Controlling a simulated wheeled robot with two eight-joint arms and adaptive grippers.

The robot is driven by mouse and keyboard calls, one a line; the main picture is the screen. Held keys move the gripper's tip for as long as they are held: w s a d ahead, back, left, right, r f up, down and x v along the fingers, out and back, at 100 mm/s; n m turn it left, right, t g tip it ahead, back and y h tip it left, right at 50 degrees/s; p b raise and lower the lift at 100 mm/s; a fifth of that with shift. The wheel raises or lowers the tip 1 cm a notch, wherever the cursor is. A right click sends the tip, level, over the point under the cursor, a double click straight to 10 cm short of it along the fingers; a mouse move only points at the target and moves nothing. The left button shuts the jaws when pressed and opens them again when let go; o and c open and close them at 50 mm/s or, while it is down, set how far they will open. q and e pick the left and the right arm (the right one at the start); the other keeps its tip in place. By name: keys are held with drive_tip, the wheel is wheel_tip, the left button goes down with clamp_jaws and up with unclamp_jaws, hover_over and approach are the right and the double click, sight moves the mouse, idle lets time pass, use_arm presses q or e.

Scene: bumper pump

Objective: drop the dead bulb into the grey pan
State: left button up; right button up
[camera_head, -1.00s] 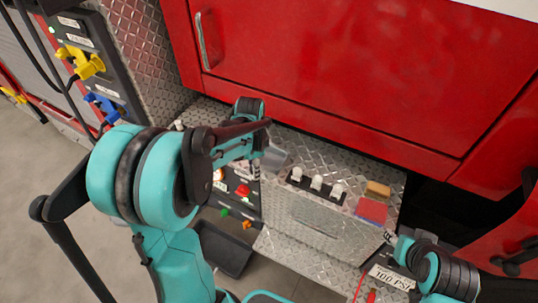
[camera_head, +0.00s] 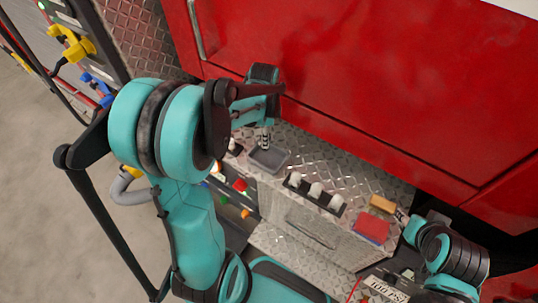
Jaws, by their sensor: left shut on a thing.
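The grey pan (camera_head: 270,158), a small shallow tray, sits on the diamond-plate step left of the middle. My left gripper (camera_head: 265,142) points down over the pan's back left part. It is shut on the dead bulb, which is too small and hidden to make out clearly. I cannot tell whether the fingertips are above the rim or inside it. My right gripper (camera_head: 403,217) is at the lower right, near the sponge, and its fingers are too small to read.
A black holder (camera_head: 315,193) with white bulbs stands right of the pan. A tan sponge (camera_head: 382,204) and a red cloth (camera_head: 371,229) lie farther right. The red truck body (camera_head: 350,80) rises behind the step. Bare plate shows behind the holder.

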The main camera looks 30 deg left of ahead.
use_arm(q)
wheel_tip(320, 180, down, 5)
drive_tip(key=b, duration=0.3)
drive_tip(key=shift+r, duration=0.2)
drive_tip(key=shift+f, duration=0.3)
drive_tip(key=o, duration=1.1)
drive_tip(key=shift+r, duration=0.15)
wheel_tip(320, 180, up, 12)
drive_tip(key=shift+f, duration=0.1)
